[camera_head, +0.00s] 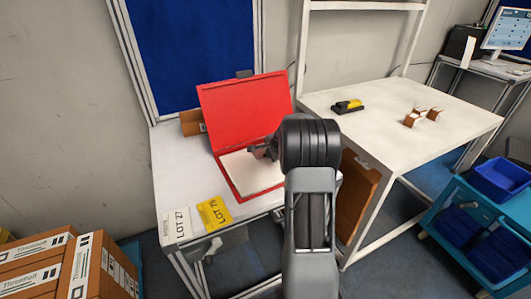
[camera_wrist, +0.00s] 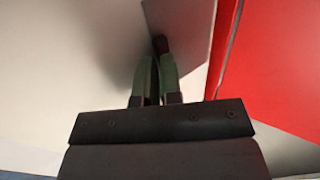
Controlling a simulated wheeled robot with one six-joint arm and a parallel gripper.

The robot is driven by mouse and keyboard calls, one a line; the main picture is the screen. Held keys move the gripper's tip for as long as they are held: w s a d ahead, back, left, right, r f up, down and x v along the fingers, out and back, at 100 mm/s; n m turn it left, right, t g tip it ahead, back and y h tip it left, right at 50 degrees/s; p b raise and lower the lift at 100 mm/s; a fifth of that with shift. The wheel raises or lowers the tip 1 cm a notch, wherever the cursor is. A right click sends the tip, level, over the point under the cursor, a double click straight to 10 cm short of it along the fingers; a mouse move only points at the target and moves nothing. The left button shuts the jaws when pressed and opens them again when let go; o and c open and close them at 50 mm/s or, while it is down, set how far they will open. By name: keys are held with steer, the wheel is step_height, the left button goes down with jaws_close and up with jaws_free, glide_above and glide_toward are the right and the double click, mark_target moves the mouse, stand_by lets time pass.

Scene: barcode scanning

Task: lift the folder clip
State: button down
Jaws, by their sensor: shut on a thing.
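The red folder (camera_head: 245,110) lies open on the white table, its cover raised and white paper (camera_head: 250,172) inside. It also shows in the wrist view as a red surface (camera_wrist: 275,70) at the right. My gripper (camera_head: 262,152) is low over the paper near the cover's hinge. In the wrist view its greenish fingers (camera_wrist: 157,65) are close together, shut on a small dark piece, the folder clip (camera_wrist: 160,44), at their tips. Most of the clip is hidden by the fingers. A grey flat panel (camera_wrist: 182,25) stands beside the tips.
A yellow LOT 76 card (camera_head: 214,214) and a white LOT 27 card (camera_head: 176,224) lie at the table's front left. A brown box (camera_head: 192,123) is behind the folder. A second table (camera_head: 380,115) at the right holds a yellow-black device (camera_head: 347,106) and small brown-white items (camera_head: 411,118).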

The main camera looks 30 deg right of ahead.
steer(key=shift+a+r+g+p, duration=0.1)
steer(key=shift+g+p, duration=0.5)
steer(key=shift+p, duration=2.2)
steer(key=shift+w+r+p, duration=0.15)
steer(key=shift+r+p, duration=0.2)
steer(key=shift+p, duration=0.35)
steer(key=shift+w+r+g+p, duration=0.2)
steer(key=shift+r+g+p, duration=0.6)
steer(key=shift+p, duration=1.55)
steer(key=shift+r+t, duration=0.3)
steer(key=shift+w+r+g, duration=0.2)
steer(key=shift+r+g, duration=0.2)
steer(key=shift+r, duration=0.45)
steer(key=shift+r, duration=0.3)
steer(key=shift+w+r+g+y, duration=0.2)
steer(key=shift+r+g+y, duration=0.15)
steer(key=shift+r, duration=0.35)
steer(key=shift+r, duration=0.25)
steer(key=shift+w+r+g, duration=0.2)
steer(key=shift+r+g, duration=0.35)
steer(key=shift+r, duration=0.25)
